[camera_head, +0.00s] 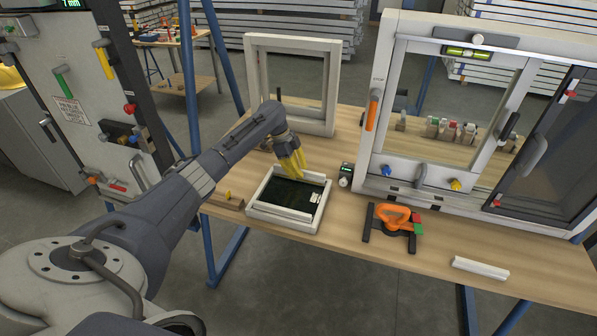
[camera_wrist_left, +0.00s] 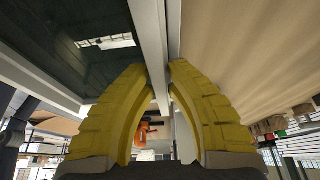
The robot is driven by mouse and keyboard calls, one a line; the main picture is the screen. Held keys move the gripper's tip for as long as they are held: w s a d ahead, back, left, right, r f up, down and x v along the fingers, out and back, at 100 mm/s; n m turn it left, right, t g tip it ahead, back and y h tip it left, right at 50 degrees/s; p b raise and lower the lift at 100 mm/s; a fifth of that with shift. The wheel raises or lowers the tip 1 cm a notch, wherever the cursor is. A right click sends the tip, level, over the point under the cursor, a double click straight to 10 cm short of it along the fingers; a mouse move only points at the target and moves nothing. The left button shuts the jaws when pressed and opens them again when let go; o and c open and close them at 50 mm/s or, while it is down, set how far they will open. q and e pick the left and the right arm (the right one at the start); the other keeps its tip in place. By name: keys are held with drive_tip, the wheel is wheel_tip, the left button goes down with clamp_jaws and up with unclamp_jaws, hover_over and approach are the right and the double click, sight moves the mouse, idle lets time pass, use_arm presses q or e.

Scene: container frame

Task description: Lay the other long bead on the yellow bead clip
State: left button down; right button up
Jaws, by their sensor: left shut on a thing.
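My left gripper (camera_head: 297,172) is at the far edge of a small white frame (camera_head: 278,216) that lies flat on the bench around a dark pane (camera_head: 284,193). In the left wrist view, its yellow fingers (camera_wrist_left: 160,72) are shut on a long white bead (camera_wrist_left: 152,35) running along the frame's edge. I cannot tell whether the bead is clear of the frame. Another white bead (camera_head: 480,268) lies on the bench at right. A yellow fitting (camera_head: 455,184) sits on the large frame's lower rail, and a small yellow piece (camera_head: 228,195) on a wooden block; which is the clip is unclear.
An orange-handled tool (camera_head: 394,217) lies right of the small frame. A small black device (camera_head: 345,175) stands beside it. The large white window frame (camera_head: 388,85) stands behind, with a blue fitting (camera_head: 386,170). An empty white frame (camera_head: 250,75) stands at the back.

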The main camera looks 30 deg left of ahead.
use_arm(q)
drive_tip(key=shift+f, duration=0.45)
drive_tip(key=c, duration=1.3)
unclamp_jaws()
drive_tip(key=v, duration=1.2)
